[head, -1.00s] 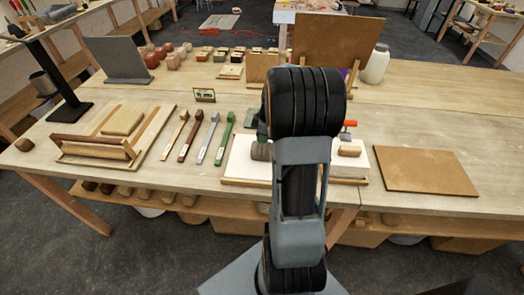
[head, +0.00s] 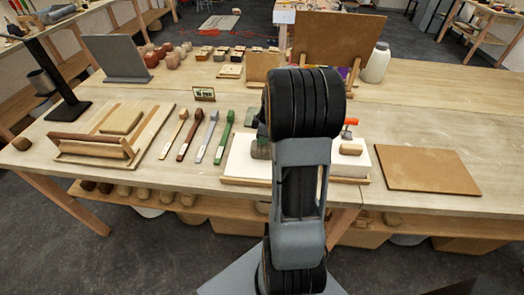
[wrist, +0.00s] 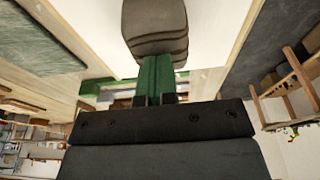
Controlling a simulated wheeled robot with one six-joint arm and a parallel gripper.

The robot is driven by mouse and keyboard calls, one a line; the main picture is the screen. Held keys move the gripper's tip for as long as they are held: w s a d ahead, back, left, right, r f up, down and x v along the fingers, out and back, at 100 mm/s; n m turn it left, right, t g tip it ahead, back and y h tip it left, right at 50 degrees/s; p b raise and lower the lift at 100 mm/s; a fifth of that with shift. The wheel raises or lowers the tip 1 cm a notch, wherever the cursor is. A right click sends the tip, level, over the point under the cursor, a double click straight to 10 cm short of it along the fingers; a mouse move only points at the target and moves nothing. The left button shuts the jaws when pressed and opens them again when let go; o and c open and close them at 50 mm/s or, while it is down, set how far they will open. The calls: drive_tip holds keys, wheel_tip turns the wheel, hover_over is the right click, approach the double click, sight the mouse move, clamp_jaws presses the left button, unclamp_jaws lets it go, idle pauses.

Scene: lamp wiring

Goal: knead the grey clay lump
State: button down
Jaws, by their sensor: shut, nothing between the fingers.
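The grey clay lump (wrist: 155,28) fills the top middle of the wrist view, rounded with creased layers at its lower edge. In the head view part of the lump (head: 261,149) shows on the white-topped board (head: 243,166), just left of my arm, which hides the rest. My gripper (wrist: 155,62) has its green fingers shut together with nothing between them. The fingertips are right at the lump's creased edge; I cannot tell whether they press into it. In the head view the fingers are mostly hidden behind my arm.
A tan block (head: 351,149) sits on the board's right part, with a small red-topped item (head: 350,122) behind. Several tools (head: 207,138) lie to the left, beside a wooden tray (head: 150,146). A bare brown board (head: 425,170) lies to the right. An upright panel (head: 335,40) stands behind.

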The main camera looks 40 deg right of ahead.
drive_tip(key=shift+f, duration=0.25)
drive_tip(key=shift+r, duration=0.2)
drive_tip(key=shift+r+p, duration=0.65)
drive_tip(key=shift+r, duration=0.4)
drive_tip(key=shift+f+b, duration=0.35)
drive_tip(key=shift+f, duration=0.05)
drive_tip(key=shift+f+b, duration=0.8)
drive_tip(key=shift+f, duration=0.1)
drive_tip(key=shift+r+p, duration=0.7)
drive_tip(key=shift+r, duration=0.4)
